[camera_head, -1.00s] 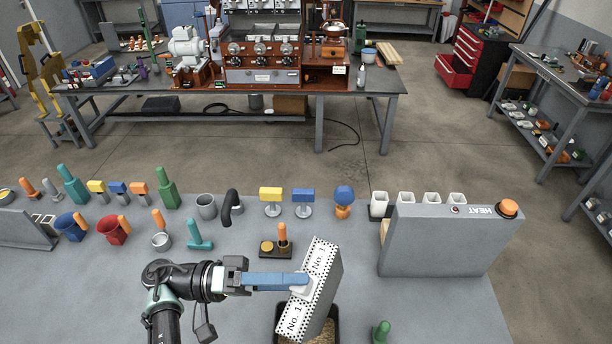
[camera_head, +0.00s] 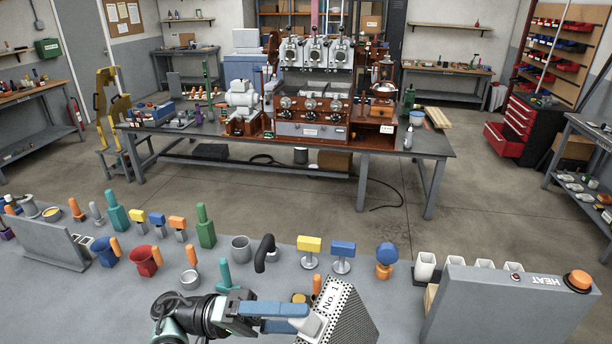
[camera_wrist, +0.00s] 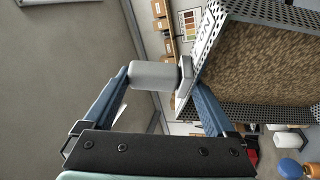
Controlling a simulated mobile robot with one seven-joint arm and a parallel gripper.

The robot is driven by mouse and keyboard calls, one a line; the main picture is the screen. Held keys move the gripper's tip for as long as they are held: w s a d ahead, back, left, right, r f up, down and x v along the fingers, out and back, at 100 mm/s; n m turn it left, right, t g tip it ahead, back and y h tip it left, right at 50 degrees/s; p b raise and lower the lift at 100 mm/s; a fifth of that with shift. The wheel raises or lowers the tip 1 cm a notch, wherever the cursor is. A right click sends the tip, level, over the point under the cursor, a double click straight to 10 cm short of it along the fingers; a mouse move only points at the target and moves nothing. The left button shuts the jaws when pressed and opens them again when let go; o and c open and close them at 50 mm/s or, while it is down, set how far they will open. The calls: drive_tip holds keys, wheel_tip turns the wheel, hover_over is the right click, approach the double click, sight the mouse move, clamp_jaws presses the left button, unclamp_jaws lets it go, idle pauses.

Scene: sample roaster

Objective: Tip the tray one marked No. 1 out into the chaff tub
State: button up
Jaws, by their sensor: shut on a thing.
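The tray marked No. 1 (camera_head: 350,318) is a grey box with perforated sides and a white label, tilted up on edge at the bottom of the head view. My gripper (camera_head: 306,318) is shut on the pale knob-like handle on its labelled side. The wrist view shows my gripper (camera_wrist: 160,82) with blue fingers either side of this grip. There the tray (camera_wrist: 215,45) is turned on its side, with a brown grainy layer visible within its perforated walls. The chaff tub is out of the head view now, below its bottom edge. I cannot tell whether anything is falling from the tray.
A grey HEAT unit (camera_head: 500,310) with an orange button stands to the right. White cups (camera_head: 425,268) stand behind it. A workbench (camera_head: 440,147) with a roaster stands beyond open floor.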

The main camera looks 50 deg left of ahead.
drive_tip(key=s+a+f+n+t+h+b, duration=0.1)
drive_tip(key=a+b, duration=0.4)
drive_tip(key=b, duration=0.3)
drive_tip(key=s+a+f+n+t+b, duration=0.1)
drive_tip(key=s+a+f+t+b, duration=0.1)
drive_tip(key=a+b, duration=0.3)
drive_tip(key=shift+s+a+n+t+h+b, duration=0.15)
drive_tip(key=shift+a+n+t+h+b, duration=0.2)
drive_tip(key=shift+b, duration=1.2)
idle(1.1)
wheel_tip(320, 180, up, 3)
drive_tip(key=shift+p, duration=0.9)
